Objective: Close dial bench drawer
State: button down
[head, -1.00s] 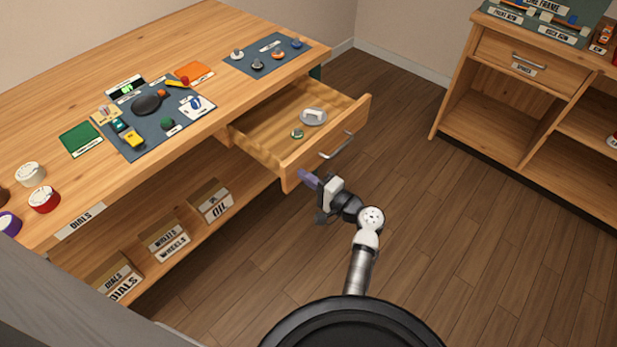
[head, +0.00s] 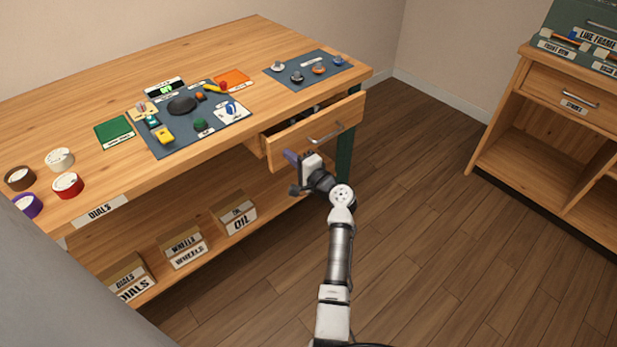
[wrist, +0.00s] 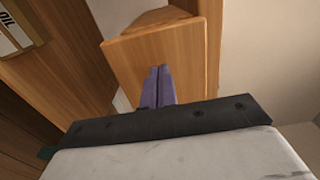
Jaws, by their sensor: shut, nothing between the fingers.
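The wooden drawer (head: 316,131) of the dial bench is part way out, with a short gap between its front panel and the bench edge. Its metal handle (head: 326,132) is on the front panel. My gripper (head: 291,158) is at the left end of the drawer front, below and left of the handle. In the wrist view its purple fingers (wrist: 157,86) are together, with nothing between them, and overlap the drawer's front panel (wrist: 130,58). Whether the fingertips touch the panel cannot be told. Most of the drawer's inside is hidden.
The bench top (head: 70,125) holds dials, a dark mat of small parts and another mat with knobs. Labelled boxes (head: 236,217) stand on the shelf below. A second wooden cabinet (head: 560,110) is at the right. The floor between is clear.

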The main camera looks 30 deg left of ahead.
jog(key=b+x, duration=0.2)
jog(key=x, duration=0.3)
jog(key=shift+w+a+f, duration=0.1)
jog(key=shift+a, duration=0.2)
jog(key=shift+a+r, duration=0.1)
jog(key=shift+r, duration=0.2)
jog(key=shift+r, duration=0.1)
